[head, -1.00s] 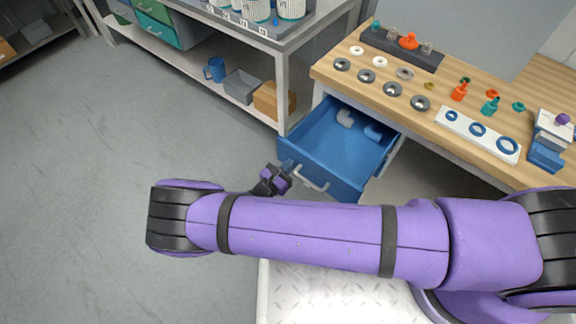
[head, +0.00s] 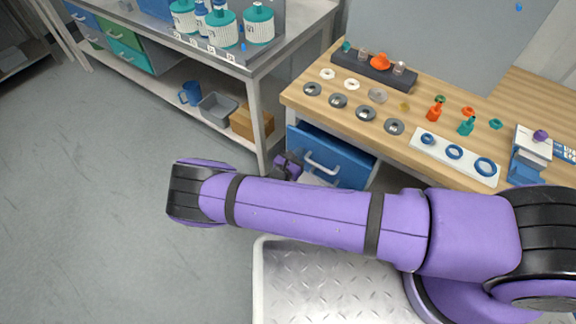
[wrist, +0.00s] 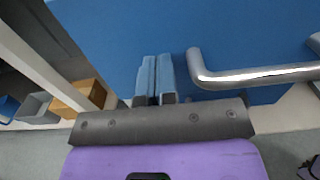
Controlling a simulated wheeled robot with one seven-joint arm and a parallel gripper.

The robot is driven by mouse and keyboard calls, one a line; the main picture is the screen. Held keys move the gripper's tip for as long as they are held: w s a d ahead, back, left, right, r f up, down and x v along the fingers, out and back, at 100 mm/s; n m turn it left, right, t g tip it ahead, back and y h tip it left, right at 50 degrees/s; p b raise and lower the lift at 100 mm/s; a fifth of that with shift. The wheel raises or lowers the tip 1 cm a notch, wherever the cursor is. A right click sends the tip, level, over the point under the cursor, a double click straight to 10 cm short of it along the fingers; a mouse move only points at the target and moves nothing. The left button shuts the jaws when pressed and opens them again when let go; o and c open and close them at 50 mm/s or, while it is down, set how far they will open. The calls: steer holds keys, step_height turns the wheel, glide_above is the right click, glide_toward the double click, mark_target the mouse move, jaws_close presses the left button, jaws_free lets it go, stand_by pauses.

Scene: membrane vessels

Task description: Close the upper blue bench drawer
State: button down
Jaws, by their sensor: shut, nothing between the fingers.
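The upper blue bench drawer (head: 338,160) sits under the wooden bench, its front now close to the bench edge. Its inside no longer shows in the head view; whether it is fully flush I cannot tell. Its curved silver handle (head: 320,163) is on the front. In the wrist view the blue front (wrist: 215,45) fills the top, with the handle (wrist: 255,76) at right. My gripper (head: 290,163) is shut and empty at the left part of the drawer front. Its fingertips (wrist: 155,62) are together, left of the handle, against or very near the front.
The wooden bench top (head: 300,98) holds rings, small bottles and a white tray (head: 455,158). The floor at left is clear.

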steer(key=x, duration=0.4)
steer(key=shift+w+d, duration=0.3)
steer(key=shift+w+d+r, duration=0.1)
steer(key=shift+w+d, duration=0.1)
steer(key=shift+w, duration=0.1)
steer(key=shift+w+d, duration=0.1)
steer(key=shift+a, duration=0.2)
steer(key=v, duration=1.4)
steer(key=shift+s, duration=0.3)
